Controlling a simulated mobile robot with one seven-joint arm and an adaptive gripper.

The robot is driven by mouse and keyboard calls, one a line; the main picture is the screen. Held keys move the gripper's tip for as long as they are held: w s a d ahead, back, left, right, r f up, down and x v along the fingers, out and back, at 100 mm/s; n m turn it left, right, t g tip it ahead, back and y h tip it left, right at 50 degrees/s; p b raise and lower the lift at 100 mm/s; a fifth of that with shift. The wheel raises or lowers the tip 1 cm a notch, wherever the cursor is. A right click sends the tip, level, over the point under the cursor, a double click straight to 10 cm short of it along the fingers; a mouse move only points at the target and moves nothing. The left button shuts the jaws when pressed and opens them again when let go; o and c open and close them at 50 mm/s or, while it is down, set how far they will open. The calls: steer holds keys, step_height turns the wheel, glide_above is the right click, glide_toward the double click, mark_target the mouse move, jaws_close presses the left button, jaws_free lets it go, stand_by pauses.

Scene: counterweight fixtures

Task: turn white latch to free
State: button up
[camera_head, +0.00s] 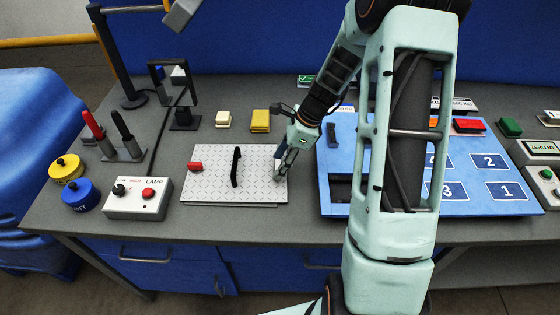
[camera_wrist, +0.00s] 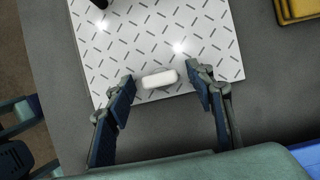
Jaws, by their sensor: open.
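The white latch (camera_wrist: 160,79) is a short rounded bar on a light patterned plate (camera_wrist: 155,30). In the wrist view it lies nearly crosswise, tilted slightly, near the plate's edge. My gripper (camera_wrist: 161,82) is open, with one finger on each side of the latch and gaps at both ends. In the head view my gripper (camera_head: 284,168) is over the right side of the plate (camera_head: 210,178) and mostly hides the latch.
A lamp box (camera_head: 138,199) stands left of the plate. A yellow block (camera_head: 260,121) and a white block (camera_head: 223,119) sit behind it. A blue numbered board (camera_head: 470,207) is to the right. Bare counter (camera_head: 250,228) lies in front of the plate.

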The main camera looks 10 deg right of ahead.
steer(key=c, duration=1.2)
steer(key=shift+o, duration=0.2)
steer(key=shift+n, duration=0.3)
steer(key=n+g, duration=0.1)
steer(key=n, duration=0.3)
steer(key=shift+w+g, duration=0.2)
steer(key=shift+g, duration=0.2)
steer(key=n, duration=0.2)
steer(key=n+g, duration=0.1)
steer(key=n, duration=0.2)
steer(key=shift+w+g+h, duration=0.1)
steer(key=shift+g+h, duration=0.2)
steer(key=n+g+h, duration=0.1)
steer(key=n, duration=0.3)
steer(key=shift+w+a+n+b, duration=0.1)
steer(key=shift+a+n+b, duration=0.05)
steer(key=shift+n+b, duration=0.2)
steer(key=shift+a+n+g+h, duration=0.1)
steer(key=shift+n+g+h, duration=0.45)
steer(key=shift+n, duration=1.2)
steer(key=shift+h, duration=0.25)
